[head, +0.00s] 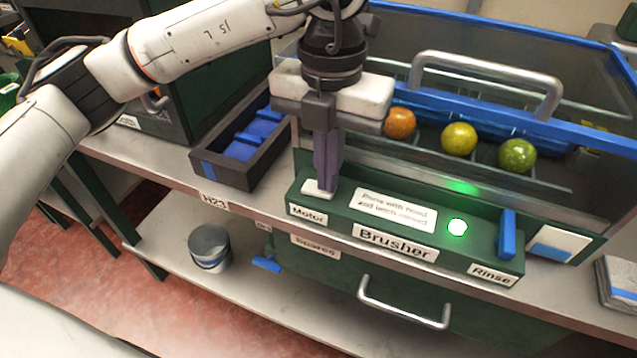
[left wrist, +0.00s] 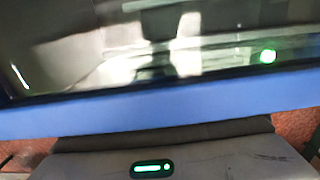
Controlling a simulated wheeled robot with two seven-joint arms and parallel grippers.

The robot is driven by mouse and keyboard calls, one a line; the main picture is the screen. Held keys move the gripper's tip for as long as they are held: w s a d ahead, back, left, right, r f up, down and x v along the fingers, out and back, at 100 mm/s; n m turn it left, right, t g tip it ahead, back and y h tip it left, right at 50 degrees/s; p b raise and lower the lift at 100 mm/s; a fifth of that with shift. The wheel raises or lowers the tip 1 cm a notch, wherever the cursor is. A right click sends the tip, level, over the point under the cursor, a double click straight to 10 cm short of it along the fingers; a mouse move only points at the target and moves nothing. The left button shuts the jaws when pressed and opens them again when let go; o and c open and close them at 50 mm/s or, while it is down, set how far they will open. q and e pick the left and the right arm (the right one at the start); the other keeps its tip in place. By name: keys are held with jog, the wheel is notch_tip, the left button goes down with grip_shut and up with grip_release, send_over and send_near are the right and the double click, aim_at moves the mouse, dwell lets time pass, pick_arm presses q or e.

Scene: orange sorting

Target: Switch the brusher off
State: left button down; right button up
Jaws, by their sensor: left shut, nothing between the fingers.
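The brusher (head: 395,244) is a green control box with a clear-fronted cabinet behind it. Its motor switch (head: 316,190), a pale piece above the "Motor" label, is at the left end of the box. My left gripper (head: 323,182) is shut and empty, pointing down with its fingertips at this switch. The fingers partly cover the switch, so I cannot tell contact or its position. The round lamp (head: 457,227) glows green. A blue rinse lever (head: 507,235) stands upright at the right end. My right gripper is not in view.
Behind the clear cover with its grey handle (head: 487,70) sit an orange fruit (head: 400,122), a yellow one (head: 459,139) and a green one (head: 517,156). A dark tray (head: 225,174) stands left of the box. A bucket (head: 209,248) is on the lower shelf.

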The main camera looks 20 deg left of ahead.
pick_arm(q)
jog(key=shift+f, duration=0.25)
jog(key=shift+r, duration=0.15)
jog(key=shift+r+p, duration=1.65)
jog(key=shift+r, duration=0.95)
jog(key=shift+r+p, duration=0.5)
jog(key=shift+r, duration=0.3)
